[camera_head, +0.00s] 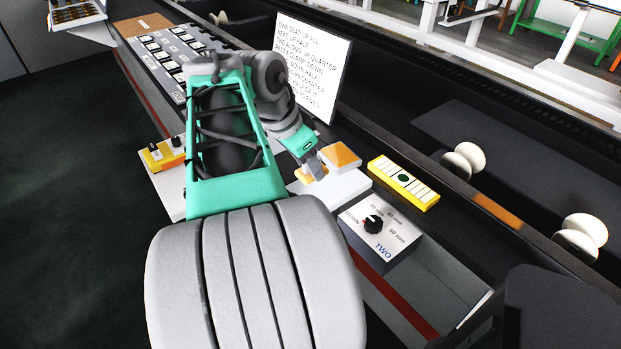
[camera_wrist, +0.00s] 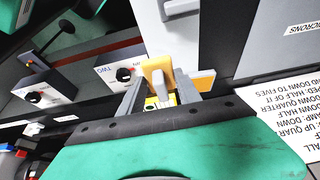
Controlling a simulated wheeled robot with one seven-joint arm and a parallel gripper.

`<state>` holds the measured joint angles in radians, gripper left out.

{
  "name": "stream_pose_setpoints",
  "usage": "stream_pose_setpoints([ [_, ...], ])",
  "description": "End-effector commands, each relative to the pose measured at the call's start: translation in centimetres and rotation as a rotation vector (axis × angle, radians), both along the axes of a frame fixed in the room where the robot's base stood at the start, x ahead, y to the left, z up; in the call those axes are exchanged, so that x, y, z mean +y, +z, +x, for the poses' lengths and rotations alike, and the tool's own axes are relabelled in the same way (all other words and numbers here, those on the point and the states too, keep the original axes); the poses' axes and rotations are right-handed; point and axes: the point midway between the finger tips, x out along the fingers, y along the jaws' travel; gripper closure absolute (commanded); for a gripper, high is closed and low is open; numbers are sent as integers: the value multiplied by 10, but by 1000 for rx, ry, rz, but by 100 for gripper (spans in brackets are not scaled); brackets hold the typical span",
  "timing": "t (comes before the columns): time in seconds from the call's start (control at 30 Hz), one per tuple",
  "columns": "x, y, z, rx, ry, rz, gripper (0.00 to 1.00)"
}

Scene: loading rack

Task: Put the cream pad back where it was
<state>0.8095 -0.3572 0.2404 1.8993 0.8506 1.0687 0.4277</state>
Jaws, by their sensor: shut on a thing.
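My gripper (camera_head: 313,166) reaches down over a white block (camera_head: 338,188) in the head view. It is shut on a small pad (camera_head: 305,175), tan-orange to cream in colour, mostly hidden by the fingers; I cannot tell for sure that it is the cream pad. In the wrist view the held pad (camera_wrist: 153,65) stands between the two grey fingers (camera_wrist: 158,97). A second pad (camera_head: 341,155), orange on top with a pale edge, lies just right of the gripper. I cannot tell whether the held pad touches the white block.
A yellow box with white strips and a green dot (camera_head: 403,183) lies to the right. A knob box marked TWO (camera_head: 378,232) stands in front. A white text board (camera_head: 318,75) stands behind my arm. A button panel (camera_head: 165,55) is at the back left. White rollers (camera_head: 470,158) line the right.

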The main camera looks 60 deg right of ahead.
Motion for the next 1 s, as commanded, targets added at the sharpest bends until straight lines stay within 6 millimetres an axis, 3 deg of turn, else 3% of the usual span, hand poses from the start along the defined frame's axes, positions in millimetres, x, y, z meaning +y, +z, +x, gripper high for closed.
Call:
stream_pose_setpoints([
  [0.13,-40,-22,16,3,-1,4,92],
  [0.2,-51,-41,21,4,0,4,92],
  [0.33,-68,-61,29,2,2,3,92],
  [0.53,-82,-81,35,2,4,2,92],
  [0.7,-80,-107,35,1,5,0,92],
  [1.0,-80,-111,35,0,4,0,92],
])
